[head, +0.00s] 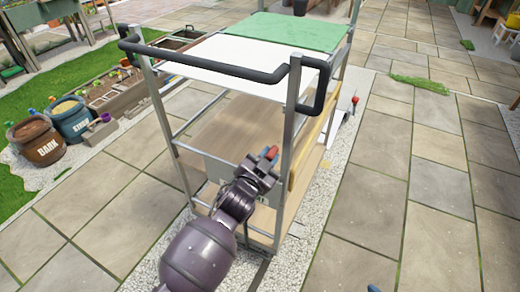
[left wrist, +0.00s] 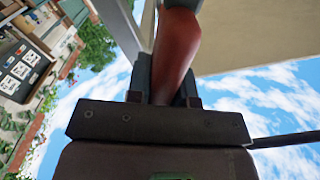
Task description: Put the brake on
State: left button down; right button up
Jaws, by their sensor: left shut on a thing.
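The cart, with a metal frame, a black push handle (head: 200,60) and wooden shelves, stands in front of me. My left gripper (head: 266,160) is at the cart's near right post, below the handle. It is shut on a red grip (head: 271,153), which looks like the brake lever's handle. In the left wrist view the red grip (left wrist: 176,50) rises tilted from between the dark fingers. The lever's lower part is hidden by the gripper. My right gripper does not show clearly.
A green mat (head: 290,31) lies on the cart's white top. A red-tipped lever (head: 354,101) stands beyond the cart's right side. Labelled buckets (head: 37,143) and planter boxes stand at left. A small blue piece shows at the bottom edge.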

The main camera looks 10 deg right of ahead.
pick_arm(q)
jog(key=shift+s+d+f+m, duration=0.3)
jog(key=shift+s+d+f, duration=0.05)
jog(key=shift+d, duration=0.1)
jog(key=shift+f, duration=0.1)
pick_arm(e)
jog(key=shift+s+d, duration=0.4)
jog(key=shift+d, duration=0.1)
pick_arm(q)
jog(key=c, duration=1)
grip_release()
jog(key=shift+s+d, duration=0.1)
jog(key=shift+d, duration=0.05)
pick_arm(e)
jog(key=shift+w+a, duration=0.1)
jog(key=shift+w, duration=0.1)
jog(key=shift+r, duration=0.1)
